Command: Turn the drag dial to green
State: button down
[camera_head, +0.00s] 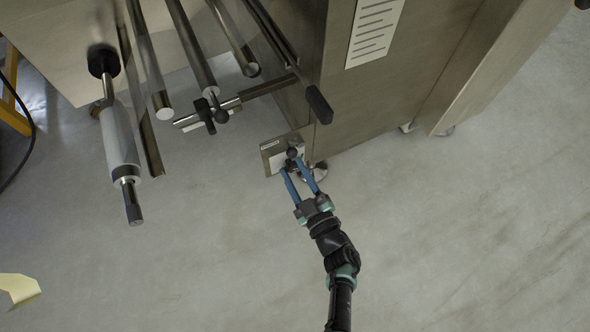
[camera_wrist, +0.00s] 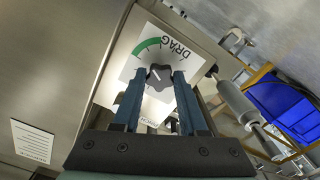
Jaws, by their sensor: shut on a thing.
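The drag dial (camera_wrist: 158,75) is a dark knob on a white plate marked DRAG (camera_wrist: 180,50), with a green arc (camera_wrist: 147,45) on its scale. A light pointer line on the knob shows, but I cannot tell exactly which mark it meets. In the head view the knob (camera_head: 293,153) sits on a small panel (camera_head: 270,158) at the machine's lower corner. My gripper (camera_head: 295,166) reaches it from below. In the wrist view its two blue fingers (camera_wrist: 160,78) are shut on the knob, one on each side.
The metal machine body (camera_head: 390,90) stands behind the panel. Several rods and a white roller (camera_head: 120,135) jut out at the left. A black-handled lever (camera_head: 318,104) hangs just above the dial. A blue bin (camera_wrist: 283,105) shows in the wrist view. The floor (camera_head: 450,240) is clear at right.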

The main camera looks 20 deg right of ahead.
jog(key=shift+m, duration=0.3)
jog(key=shift+c, duration=2.2)
grip_release()
jog(key=s+p, duration=0.3)
jog(key=s, duration=1)
jog(key=shift+d+p, duration=0.2)
jog(key=shift+p, duration=0.1)
